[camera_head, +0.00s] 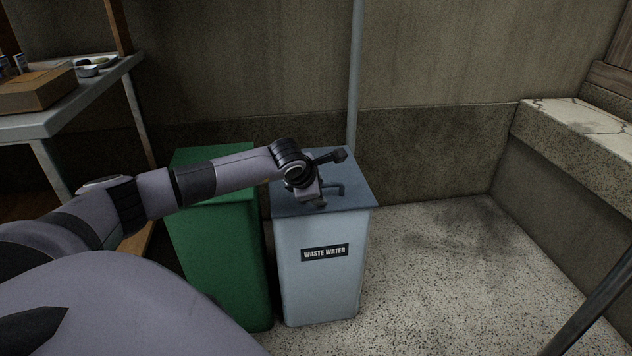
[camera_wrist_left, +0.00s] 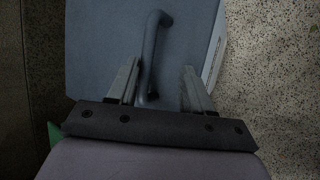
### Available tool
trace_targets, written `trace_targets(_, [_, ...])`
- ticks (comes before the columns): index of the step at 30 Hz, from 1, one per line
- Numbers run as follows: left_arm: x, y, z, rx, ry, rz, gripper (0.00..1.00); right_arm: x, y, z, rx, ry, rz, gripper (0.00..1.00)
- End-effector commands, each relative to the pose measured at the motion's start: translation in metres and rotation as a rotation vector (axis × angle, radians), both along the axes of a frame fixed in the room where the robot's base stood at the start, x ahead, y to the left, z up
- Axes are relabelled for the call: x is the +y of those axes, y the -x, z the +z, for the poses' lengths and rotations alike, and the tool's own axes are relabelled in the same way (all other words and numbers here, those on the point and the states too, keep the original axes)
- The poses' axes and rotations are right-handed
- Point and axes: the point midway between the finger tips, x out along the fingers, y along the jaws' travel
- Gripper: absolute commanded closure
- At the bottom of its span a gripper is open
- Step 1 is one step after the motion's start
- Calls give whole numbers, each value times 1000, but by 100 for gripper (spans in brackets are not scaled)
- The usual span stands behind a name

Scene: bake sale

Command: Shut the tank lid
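The waste water tank (camera_head: 321,275) is a pale blue-grey bin with a black "WASTE WATER" label. Its blue-grey lid (camera_head: 350,197) appears to lie flat on top of it. The lid also fills the upper middle of the left wrist view (camera_wrist_left: 100,45). A bar handle (camera_wrist_left: 151,50) stands on the lid; part of it shows in the head view (camera_head: 335,189). My left gripper (camera_wrist_left: 161,76) is over the lid with its fingers apart, one on each side of the handle. I cannot tell whether they touch it. My right gripper is in neither view.
A green bin (camera_head: 215,260) stands close to the tank's left, partly behind my left arm. A pipe (camera_head: 355,75) runs up the wall behind. A table (camera_head: 75,112) with a box is at the left, a stone ledge (camera_head: 580,140) at the right. Speckled floor right of the tank is clear.

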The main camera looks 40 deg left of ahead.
Motion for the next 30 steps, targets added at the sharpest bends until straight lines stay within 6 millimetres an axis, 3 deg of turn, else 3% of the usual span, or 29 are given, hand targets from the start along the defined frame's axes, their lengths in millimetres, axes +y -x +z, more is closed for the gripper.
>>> trace_targets(1, [-5, 5, -14, 28, 7, -6, 60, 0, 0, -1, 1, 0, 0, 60])
trace_targets(8, [-5, 7, -10, 26, 7, -7, 60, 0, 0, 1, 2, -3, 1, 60])
trace_targets(21, [-11, 38, 42, 10, 1, -3, 60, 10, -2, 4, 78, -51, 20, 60])
trace_targets(30, [-12, 46, 57, 1, 1, 0, 60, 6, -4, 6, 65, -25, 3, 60])
